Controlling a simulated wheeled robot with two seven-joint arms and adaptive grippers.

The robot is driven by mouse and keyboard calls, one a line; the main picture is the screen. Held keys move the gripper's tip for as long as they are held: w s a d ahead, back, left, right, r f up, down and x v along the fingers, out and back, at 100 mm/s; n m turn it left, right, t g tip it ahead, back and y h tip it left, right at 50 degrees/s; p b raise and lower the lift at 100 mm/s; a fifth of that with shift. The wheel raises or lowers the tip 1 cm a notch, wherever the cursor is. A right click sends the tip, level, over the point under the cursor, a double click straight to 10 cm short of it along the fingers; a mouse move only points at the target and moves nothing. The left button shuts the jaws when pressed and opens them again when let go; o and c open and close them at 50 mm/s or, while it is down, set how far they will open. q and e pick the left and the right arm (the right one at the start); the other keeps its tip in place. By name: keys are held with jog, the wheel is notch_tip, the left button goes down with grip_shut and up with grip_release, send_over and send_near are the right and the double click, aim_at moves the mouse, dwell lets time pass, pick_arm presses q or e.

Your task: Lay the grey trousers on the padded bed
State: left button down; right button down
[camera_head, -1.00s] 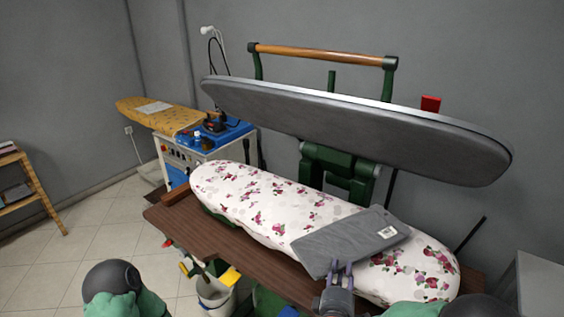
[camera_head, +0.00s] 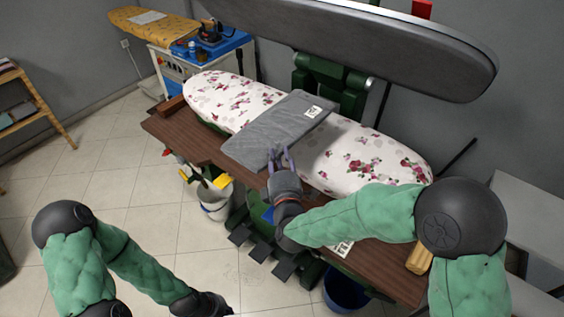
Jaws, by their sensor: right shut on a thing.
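The folded grey trousers (camera_head: 275,130) lie flat across the middle of the padded bed (camera_head: 365,160), which has a white cover with pink flowers. A white label shows at their far end. Their near end reaches past the bed's front edge. My right gripper (camera_head: 279,157) is shut on the near edge of the trousers, its purple fingers pointing away from me. My left arm hangs low at the bottom left; the dark end of its gripper (camera_head: 208,304) shows, away from the bed, with its fingers not clear.
The press's grey upper plate (camera_head: 370,45) is raised above the bed. A brown wooden shelf (camera_head: 180,133) runs under it. A bucket (camera_head: 216,200) stands on the tiled floor. A small ironing board (camera_head: 150,27) and wooden rack (camera_head: 35,105) are at left.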

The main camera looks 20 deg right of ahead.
jog(key=w+d+f+b, duration=0.3)
jog(key=w+f, duration=0.4)
jog(key=f, duration=0.3)
jog(key=shift+b, duration=0.7)
jog(key=shift+d, duration=0.1)
jog(key=shift+f, duration=0.15)
jog(key=c, duration=1.1)
grip_release()
jog(key=shift+o, duration=0.8)
